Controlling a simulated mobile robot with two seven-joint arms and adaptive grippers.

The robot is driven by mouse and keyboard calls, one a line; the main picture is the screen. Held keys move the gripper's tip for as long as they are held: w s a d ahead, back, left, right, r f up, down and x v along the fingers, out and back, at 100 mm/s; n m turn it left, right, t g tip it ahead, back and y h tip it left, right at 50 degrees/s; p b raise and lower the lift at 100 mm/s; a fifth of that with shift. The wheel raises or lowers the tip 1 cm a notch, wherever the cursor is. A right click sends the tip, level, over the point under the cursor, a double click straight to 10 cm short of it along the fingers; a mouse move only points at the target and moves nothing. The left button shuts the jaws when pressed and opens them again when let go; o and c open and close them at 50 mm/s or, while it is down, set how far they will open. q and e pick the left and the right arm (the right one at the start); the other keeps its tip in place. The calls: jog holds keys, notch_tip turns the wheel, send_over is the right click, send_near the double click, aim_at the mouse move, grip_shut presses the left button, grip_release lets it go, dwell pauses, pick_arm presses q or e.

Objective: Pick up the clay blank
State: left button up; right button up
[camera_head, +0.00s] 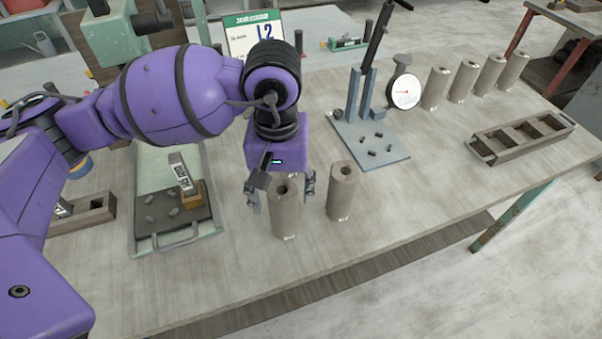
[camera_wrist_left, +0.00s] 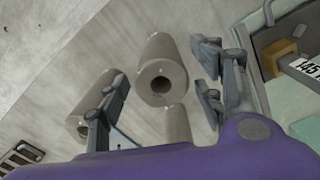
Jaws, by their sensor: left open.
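A grey-brown hollow clay blank (camera_head: 285,212) stands upright near the front of the table. Its open top also shows in the left wrist view (camera_wrist_left: 160,68), between the two fingers. My left gripper (camera_head: 281,187) is open, with one finger on each side of this blank in the head view; a gap shows beside it in the wrist view. A second blank (camera_head: 342,195) stands just to the right, and shows left of the fingers in the wrist view (camera_wrist_left: 88,112). A further cylinder (camera_wrist_left: 178,124) is partly hidden low in the wrist view. My right gripper is not in view.
A gauge stand (camera_head: 388,147) with a dial (camera_head: 404,91) is behind the second blank. Several similar cylinders (camera_head: 436,88) line the back right, near a dark slotted tray (camera_head: 540,142). A green-edged board with trimmings (camera_head: 139,244) lies left. The table's front right is clear.

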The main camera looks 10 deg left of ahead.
pick_arm(q)
notch_tip(320, 180, down, 6)
jog(key=shift+w+d+r+p, duration=0.1)
jog(key=shift+r+p, duration=0.05)
jog(key=shift+p, duration=0.3)
grip_shut()
